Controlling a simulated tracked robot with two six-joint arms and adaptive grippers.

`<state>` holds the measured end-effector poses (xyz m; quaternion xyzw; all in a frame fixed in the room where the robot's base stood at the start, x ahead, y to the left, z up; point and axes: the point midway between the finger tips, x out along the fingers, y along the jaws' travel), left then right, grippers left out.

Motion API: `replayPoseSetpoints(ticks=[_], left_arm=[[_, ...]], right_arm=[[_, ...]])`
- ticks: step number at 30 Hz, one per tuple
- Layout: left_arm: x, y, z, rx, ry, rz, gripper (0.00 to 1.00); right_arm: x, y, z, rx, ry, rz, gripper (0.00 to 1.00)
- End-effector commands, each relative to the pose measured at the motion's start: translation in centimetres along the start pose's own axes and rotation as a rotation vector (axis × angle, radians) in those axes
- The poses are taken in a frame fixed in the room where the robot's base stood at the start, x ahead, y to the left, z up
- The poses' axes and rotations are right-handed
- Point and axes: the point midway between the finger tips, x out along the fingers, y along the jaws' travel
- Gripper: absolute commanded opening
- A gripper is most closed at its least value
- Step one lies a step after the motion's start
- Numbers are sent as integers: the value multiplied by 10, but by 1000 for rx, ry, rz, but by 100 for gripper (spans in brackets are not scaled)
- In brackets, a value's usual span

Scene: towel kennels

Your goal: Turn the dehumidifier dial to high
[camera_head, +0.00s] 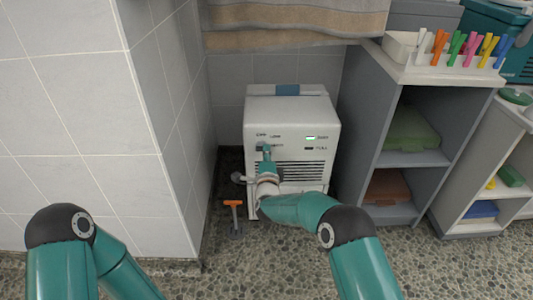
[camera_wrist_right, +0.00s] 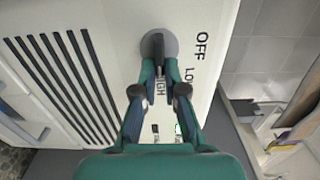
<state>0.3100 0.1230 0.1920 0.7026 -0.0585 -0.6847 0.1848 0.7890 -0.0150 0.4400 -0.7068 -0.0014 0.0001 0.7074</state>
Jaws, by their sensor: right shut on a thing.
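The white dehumidifier (camera_head: 291,112) stands against the tiled wall, its dial, labels and vents facing me. In the right wrist view its dial (camera_wrist_right: 147,45) is a grey disc with a dark raised grip bar. The labels OFF, LOW and HIGH lie beside it, partly covered by my fingers. My right gripper (camera_wrist_right: 158,68) is shut on the dial's bar. In the head view this gripper (camera_head: 266,152) is at the upper left of the front panel and mostly hides the dial. My left arm shows at the lower left; its gripper is out of view.
A tiled wall corner (camera_head: 165,110) stands close on the left. A grey shelf unit (camera_head: 365,130) with a white tray of coloured pegs (camera_head: 440,58) is on the right. A towel (camera_head: 295,20) hangs above. An orange-handled tool (camera_head: 233,204) is on the pebbled floor.

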Motion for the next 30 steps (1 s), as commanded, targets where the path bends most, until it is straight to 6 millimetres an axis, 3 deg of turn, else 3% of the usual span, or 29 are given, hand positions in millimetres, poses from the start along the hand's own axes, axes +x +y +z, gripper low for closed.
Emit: replayPoseSetpoints(ticks=[14,15,18,30], left_arm=[[0,0,0,0,0,0,60],[0,0,0,0,0,0,60],[0,0,0,0,0,0,60],[0,0,0,0,0,0,60]], right_arm=[[0,6,-5,17,9,10,0],[0,6,-5,17,9,10,17],[0,5,-4,16,7,9,34],[-2,2,-2,14,3,3,35]])
